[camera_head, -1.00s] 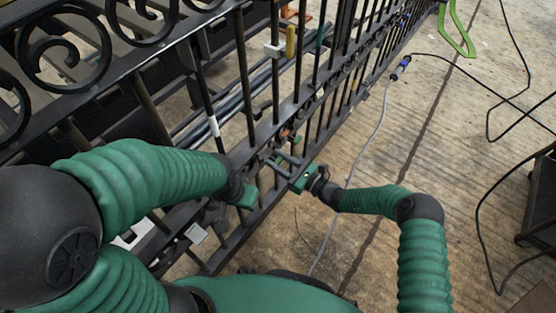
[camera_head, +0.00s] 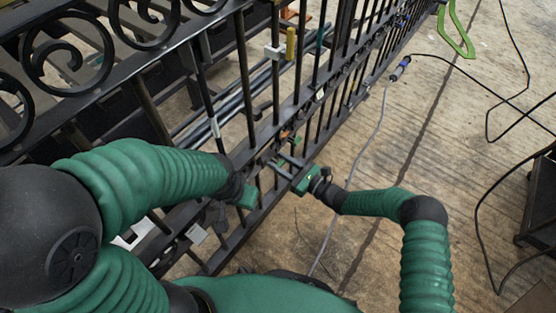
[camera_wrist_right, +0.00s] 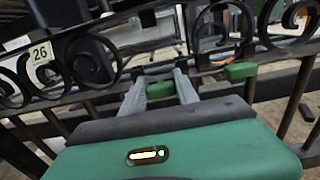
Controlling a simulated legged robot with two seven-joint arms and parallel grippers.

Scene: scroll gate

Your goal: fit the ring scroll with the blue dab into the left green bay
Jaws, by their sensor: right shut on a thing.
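The black gate (camera_head: 253,130) runs from lower left to upper right in the head view. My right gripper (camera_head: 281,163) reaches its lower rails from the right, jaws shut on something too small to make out. In the right wrist view its fingers (camera_wrist_right: 160,76) point forward at the gate. Two green patches, one between the fingers (camera_wrist_right: 160,90) and one right of them (camera_wrist_right: 240,72), show there; I cannot tell whether they are bays. My left gripper (camera_head: 246,195) is at the gate's near side, fingertips hidden. I cannot make out a blue dab or the ring scroll.
Fixed black scrolls (camera_head: 62,55) fill the gate's upper left. A grey cable with a blue connector (camera_head: 400,68) and black cables lie on the floor (camera_head: 450,150). A dark box (camera_head: 540,205) stands at right.

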